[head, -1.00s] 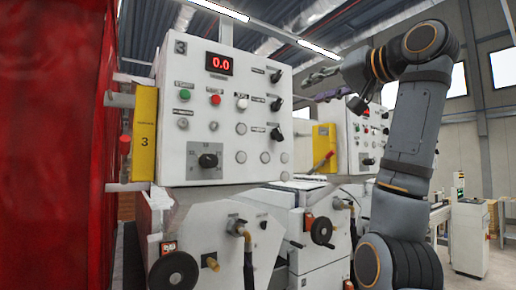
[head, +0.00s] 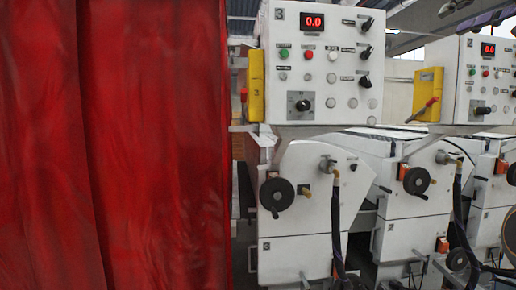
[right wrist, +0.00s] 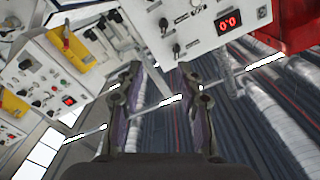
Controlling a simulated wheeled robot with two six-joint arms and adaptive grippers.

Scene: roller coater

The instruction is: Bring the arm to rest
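My right gripper (right wrist: 158,72) shows in the right wrist view with its two fingers apart and nothing between them. Behind it are the ceiling and its strip lights. In the head view only a small part of this gripper (head: 488,18) shows, at the top right corner, above the second control panel. The rest of the right arm is outside the head view. My left gripper is in neither view.
A white control panel (head: 318,68) with a red 0.0 display stands above white roller machines (head: 300,232). A second panel (head: 487,82) is at right. Yellow boxes (head: 256,87) hang beside the panels. A red curtain (head: 110,140) fills the left.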

